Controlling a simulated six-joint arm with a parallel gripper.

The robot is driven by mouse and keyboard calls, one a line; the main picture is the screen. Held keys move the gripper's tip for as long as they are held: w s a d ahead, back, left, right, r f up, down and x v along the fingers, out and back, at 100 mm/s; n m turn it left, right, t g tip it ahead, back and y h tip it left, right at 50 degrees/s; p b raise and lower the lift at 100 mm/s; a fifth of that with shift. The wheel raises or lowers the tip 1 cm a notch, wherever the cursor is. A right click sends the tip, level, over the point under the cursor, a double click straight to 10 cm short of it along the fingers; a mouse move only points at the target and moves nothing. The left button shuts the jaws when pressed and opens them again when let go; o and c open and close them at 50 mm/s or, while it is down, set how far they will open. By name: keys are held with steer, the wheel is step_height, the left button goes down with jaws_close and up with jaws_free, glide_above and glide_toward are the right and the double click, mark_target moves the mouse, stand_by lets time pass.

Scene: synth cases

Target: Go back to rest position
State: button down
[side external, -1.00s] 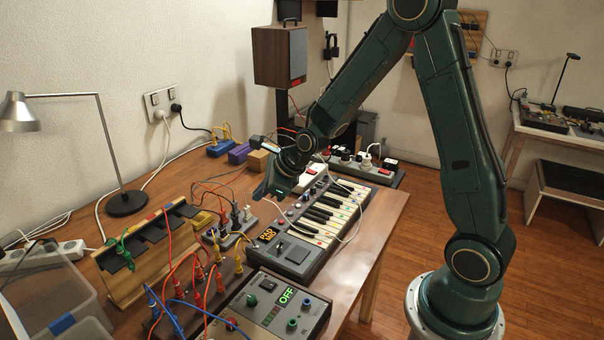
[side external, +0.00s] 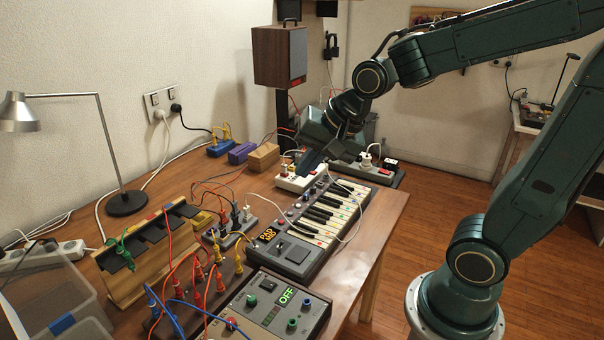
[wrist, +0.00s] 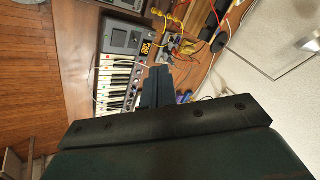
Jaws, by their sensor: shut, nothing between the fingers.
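My dark green gripper (side external: 310,163) is in the air above the back of the table, over the white power strip (side external: 295,184) and behind the small keyboard (side external: 292,254). Its fingers are together with nothing between them. In the wrist view the shut fingers (wrist: 157,88) point toward the table, with the keyboard (wrist: 118,75) beside them on the left. My arm is folded up and back to the right.
A control box reading OFF (side external: 268,318) sits at the front. Patch cables rise from the boards left of the keyboard. A desk lamp (side external: 126,204) stands at left, and a speaker (side external: 278,56) is mounted behind my gripper. Open floor (side external: 400,275) lies right of the table.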

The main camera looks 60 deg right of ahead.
steer(key=s+r+n, duration=0.2)
steer(key=s+n, duration=0.9)
steer(key=s, duration=0.2)
steer(key=shift+s+a+r+g, duration=0.2)
steer(key=shift+a+r+g, duration=0.15)
steer(key=shift+r+g, duration=0.05)
